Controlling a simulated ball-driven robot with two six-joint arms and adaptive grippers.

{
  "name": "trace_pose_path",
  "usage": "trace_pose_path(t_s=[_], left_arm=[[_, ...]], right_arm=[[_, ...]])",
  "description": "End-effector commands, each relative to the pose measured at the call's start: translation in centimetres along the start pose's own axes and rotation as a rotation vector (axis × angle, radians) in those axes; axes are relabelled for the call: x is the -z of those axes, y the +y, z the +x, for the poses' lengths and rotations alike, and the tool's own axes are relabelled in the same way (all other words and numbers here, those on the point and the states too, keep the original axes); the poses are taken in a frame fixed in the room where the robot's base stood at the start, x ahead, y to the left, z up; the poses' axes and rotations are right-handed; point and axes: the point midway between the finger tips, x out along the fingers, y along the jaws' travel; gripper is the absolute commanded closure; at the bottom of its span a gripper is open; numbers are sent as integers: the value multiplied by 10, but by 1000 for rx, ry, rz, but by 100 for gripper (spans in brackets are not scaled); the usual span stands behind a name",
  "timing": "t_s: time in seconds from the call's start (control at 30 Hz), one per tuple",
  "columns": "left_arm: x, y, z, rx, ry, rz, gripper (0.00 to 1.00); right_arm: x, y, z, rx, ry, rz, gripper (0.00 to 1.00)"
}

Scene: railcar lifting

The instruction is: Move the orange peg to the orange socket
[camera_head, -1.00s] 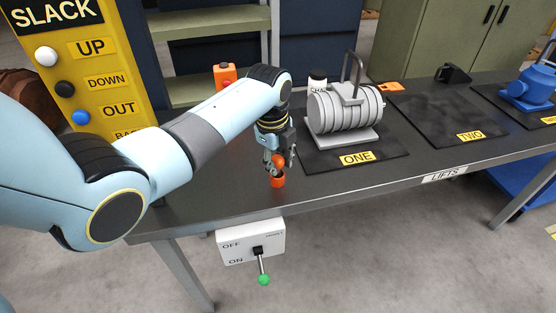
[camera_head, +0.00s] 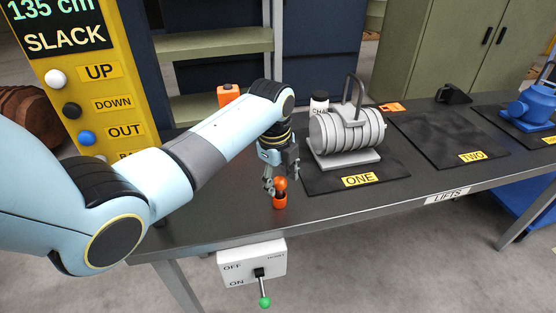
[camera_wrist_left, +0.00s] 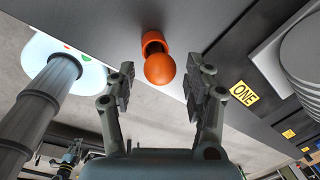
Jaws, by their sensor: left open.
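The orange peg (camera_head: 281,184) has a round ball head. My left gripper (camera_head: 278,180) is open, pointing down just above and beside the ball, with nothing held.
A grey ribbed load (camera_head: 350,134) with a handle stands on the mat marked ONE, right of the peg. An orange box (camera_head: 228,95) stands at the back. A switch box (camera_head: 252,262) hangs off the front edge. Mat TWO (camera_head: 450,130) is clear.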

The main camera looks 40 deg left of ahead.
Motion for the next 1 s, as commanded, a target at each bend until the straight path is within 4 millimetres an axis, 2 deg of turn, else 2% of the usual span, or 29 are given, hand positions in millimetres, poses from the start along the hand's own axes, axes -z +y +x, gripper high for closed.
trace_pose_path(t_s=[0.2,0.43,0.6,1.0], left_arm=[[-1,-1,-52,4,-3,2,48],[0,-1,-92,2,-1,1,48],[0,0,-103,0,-1,1,48],[0,0,-104,0,-1,0,48]], right_arm=[[1,0,-6,0,1,0,100],[1,0,-7,1,1,1,100],[1,-3,-8,4,1,2,100],[1,-4,-8,5,1,2,100]])
